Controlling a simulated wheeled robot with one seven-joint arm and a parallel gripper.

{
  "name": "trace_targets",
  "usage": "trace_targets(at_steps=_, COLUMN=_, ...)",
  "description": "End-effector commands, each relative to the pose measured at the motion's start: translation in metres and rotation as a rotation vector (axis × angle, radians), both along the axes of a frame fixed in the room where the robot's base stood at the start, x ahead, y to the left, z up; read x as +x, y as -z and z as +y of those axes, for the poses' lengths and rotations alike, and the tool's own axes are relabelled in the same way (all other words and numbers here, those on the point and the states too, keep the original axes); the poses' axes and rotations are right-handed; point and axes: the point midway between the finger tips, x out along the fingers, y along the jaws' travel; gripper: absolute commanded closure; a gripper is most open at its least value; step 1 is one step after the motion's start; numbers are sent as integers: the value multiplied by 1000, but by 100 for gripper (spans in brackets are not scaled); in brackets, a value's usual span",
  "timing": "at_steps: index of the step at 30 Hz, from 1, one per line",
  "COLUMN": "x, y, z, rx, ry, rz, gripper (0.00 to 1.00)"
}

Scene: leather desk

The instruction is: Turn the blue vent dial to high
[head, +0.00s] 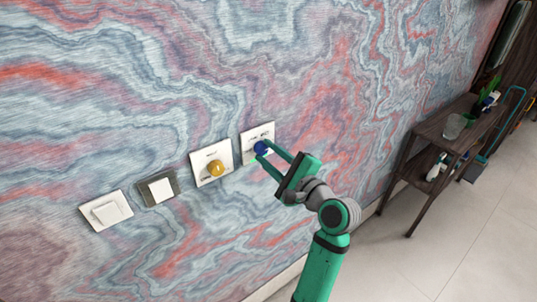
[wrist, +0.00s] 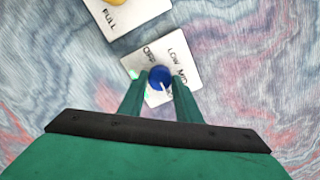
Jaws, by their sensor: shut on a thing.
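The blue vent dial (head: 261,148) sits on a white wall plate (head: 248,136), the rightmost of the row on the wall. In the wrist view the blue dial (wrist: 159,77) carries a pale pointer line that runs toward the lower right. The words OFF, LOW and MID show on its plate (wrist: 186,50); the lettering lower down is partly hidden by my finger. My gripper (head: 268,154) is at the dial, with one green finger on each side of it. It is shut on the dial; the wrist view shows the fingertips (wrist: 159,84) flanking it.
A yellow dial (head: 216,168) on a white plate is just left. Further left are a dark-framed switch (head: 159,188) and a white switch (head: 106,211). A dark wooden shelf (head: 432,140) with a glass and other items stands to the right. The floor between is clear.

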Motion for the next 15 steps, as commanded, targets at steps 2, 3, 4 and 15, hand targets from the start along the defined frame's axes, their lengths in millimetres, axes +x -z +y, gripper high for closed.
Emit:
trace_targets(at_steps=2, x=1, y=2, z=-1, rx=2, ry=4, rz=6, gripper=92)
trace_targets(at_steps=3, x=1, y=2, z=-1, rx=2, ry=3, rz=5, gripper=92)
trace_targets(at_steps=4, x=1, y=2, z=-1, rx=2, ry=4, rz=6, gripper=92)
trace_targets(at_steps=15, x=0, y=1, z=-1, rx=1, ry=2, rz=4, gripper=51)
